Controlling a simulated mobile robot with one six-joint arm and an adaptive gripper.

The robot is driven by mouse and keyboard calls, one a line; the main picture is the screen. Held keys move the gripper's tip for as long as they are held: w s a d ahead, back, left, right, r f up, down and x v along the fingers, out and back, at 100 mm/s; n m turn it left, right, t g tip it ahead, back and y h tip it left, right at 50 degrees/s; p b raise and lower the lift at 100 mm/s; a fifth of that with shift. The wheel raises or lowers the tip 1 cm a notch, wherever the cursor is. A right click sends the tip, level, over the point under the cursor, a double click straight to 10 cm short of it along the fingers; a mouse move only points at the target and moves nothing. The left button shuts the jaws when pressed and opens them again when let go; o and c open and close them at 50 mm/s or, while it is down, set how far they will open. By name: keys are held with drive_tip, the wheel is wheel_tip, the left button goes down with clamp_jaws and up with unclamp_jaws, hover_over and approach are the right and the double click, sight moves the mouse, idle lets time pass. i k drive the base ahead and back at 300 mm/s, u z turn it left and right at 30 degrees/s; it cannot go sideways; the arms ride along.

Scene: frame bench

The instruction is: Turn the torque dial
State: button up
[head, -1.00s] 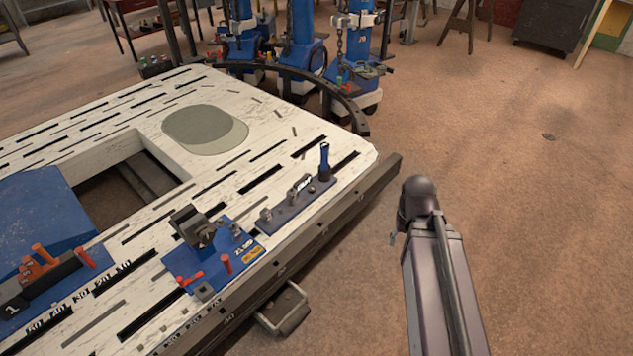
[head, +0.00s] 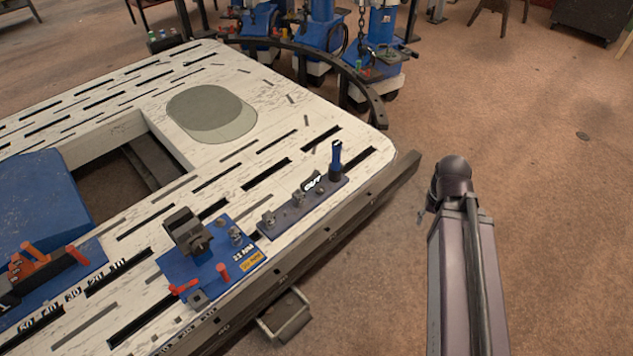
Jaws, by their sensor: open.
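I cannot tell for sure which part is the torque dial. A blue plate (head: 181,267) on the near right of the bench carries a dark clamp-like block (head: 184,228), a small grey knob (head: 236,237) and orange pins. Beside it, a grey strip (head: 287,221) holds several small metal fittings, a label reading "OUT" (head: 312,183) and an upright blue-handled piece (head: 336,156). My gripper is not in view. Only a link of my arm shows at the right, beyond the bench edge, apart from these parts.
The white slotted frame bench (head: 232,148) fills the left, with a rectangular opening. A dark rail (head: 370,219) runs along its right edge, with a metal step-like bracket (head: 284,316) below. Blue wheeled posts (head: 382,50) stand behind. The floor at right is open.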

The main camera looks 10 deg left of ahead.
sight(319, 189)
drive_tip(key=u, duration=0.55)
drive_tip(key=i, duration=0.85)
drive_tip(key=u, duration=0.6)
